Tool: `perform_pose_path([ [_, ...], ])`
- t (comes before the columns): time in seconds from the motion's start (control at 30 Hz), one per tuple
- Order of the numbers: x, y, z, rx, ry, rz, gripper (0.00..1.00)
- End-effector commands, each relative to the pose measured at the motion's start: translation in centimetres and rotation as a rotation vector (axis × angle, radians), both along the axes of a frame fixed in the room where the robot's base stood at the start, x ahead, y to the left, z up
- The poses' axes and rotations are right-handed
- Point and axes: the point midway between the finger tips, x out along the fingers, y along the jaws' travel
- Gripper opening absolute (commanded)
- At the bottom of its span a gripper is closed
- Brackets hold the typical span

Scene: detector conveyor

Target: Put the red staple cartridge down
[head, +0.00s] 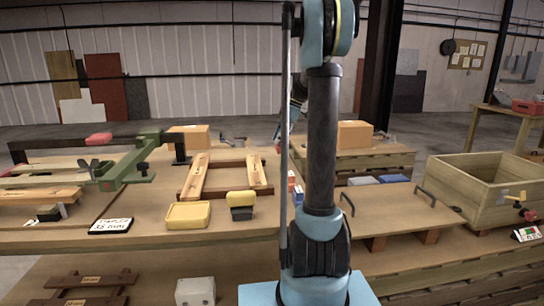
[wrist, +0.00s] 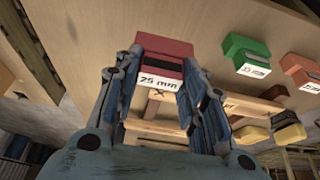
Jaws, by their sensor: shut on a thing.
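The red staple cartridge (wrist: 168,49), with a white "25 mm" label on its near end, is between the two blue fingers of my gripper (wrist: 162,80) in the wrist view. The fingers are shut on its sides. Bare wooden surface shows around it, but I cannot tell whether the cartridge touches that surface. In the head view my arm stands in front and hides most of the gripper. I cannot make out the held cartridge there.
In the wrist view a green cartridge (wrist: 245,52) and an orange cartridge (wrist: 299,70) lie to the right. In the head view the bench holds a yellow tray (head: 188,216), a wooden frame (head: 197,176) and a green clamp (head: 130,168). A wooden bin (head: 478,208) stands right.

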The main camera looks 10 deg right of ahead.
Motion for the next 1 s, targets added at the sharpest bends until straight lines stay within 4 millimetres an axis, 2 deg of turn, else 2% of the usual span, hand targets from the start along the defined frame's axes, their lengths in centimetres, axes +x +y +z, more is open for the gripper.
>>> perform_pose_path([
  [0.27, 0.0, 0.0, -2.0, 0.0, 0.0, 0.0, 0.13],
  [0.5, 0.0, 0.0, -5.0, 0.0, 0.0, 0.001, 0.13],
  [0.87, 0.0, 0.1, -5.4, 0.0, 0.0, 0.002, 0.13],
  [0.9, 0.0, 0.2, -5.4, 0.0, 0.0, 0.002, 0.45],
  [0.97, 0.0, 0.2, -5.4, 0.0, 0.0, 0.002, 0.58],
  [1.0, 0.0, 0.2, -5.4, 0.0, 0.0, 0.002, 0.58],
])
